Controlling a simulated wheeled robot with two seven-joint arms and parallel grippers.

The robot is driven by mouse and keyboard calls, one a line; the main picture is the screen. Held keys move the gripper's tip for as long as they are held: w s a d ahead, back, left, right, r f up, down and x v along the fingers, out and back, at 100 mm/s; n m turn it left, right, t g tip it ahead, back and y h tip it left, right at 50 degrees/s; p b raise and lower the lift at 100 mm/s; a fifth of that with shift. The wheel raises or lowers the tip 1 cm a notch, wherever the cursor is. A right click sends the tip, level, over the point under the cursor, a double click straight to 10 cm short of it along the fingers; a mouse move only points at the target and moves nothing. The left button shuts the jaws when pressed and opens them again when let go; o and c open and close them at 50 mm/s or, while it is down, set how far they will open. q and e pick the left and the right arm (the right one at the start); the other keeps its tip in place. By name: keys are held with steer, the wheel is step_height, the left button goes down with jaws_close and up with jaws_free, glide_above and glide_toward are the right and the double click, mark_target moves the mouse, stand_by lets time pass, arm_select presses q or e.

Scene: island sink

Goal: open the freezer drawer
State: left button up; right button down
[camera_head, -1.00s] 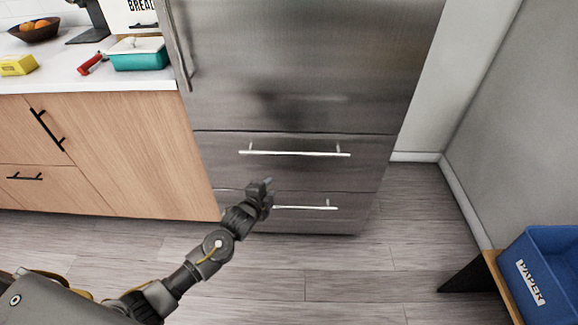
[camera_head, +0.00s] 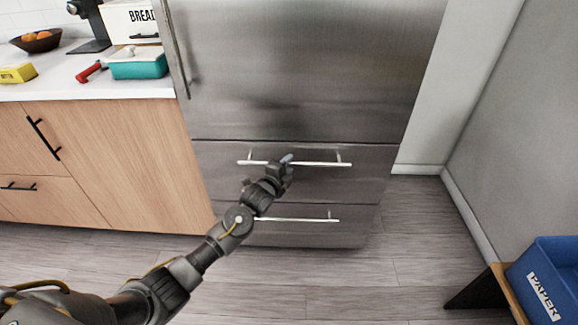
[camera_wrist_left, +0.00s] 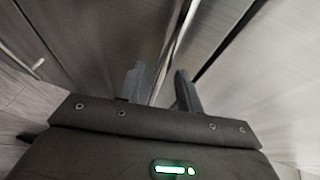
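The stainless steel fridge has two drawers below its big door, an upper drawer (camera_head: 225,173) and a lower drawer (camera_head: 300,237); both look shut. The upper drawer has a long bar handle (camera_head: 322,164); the lower drawer has a similar handle (camera_head: 300,220). My left gripper (camera_head: 287,160) is at the middle of the upper handle and hides part of it. In the left wrist view, the fingers of the left gripper (camera_wrist_left: 161,86) are apart, and the handle bar (camera_wrist_left: 176,48) runs between them. I cannot tell whether they touch it. My right gripper is not in view.
A wooden cabinet (camera_head: 120,165) with a white counter (camera_head: 85,90) stands left of the fridge. A blue paper bin (camera_head: 560,262) is at the right. The grey floor (camera_head: 420,235) in front of the drawers is clear.

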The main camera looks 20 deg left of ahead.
arm_select(q)
steer(key=shift+x, duration=0.95)
jaws_close()
steer(key=shift+a, duration=0.15)
steer(key=shift+s, duration=0.1)
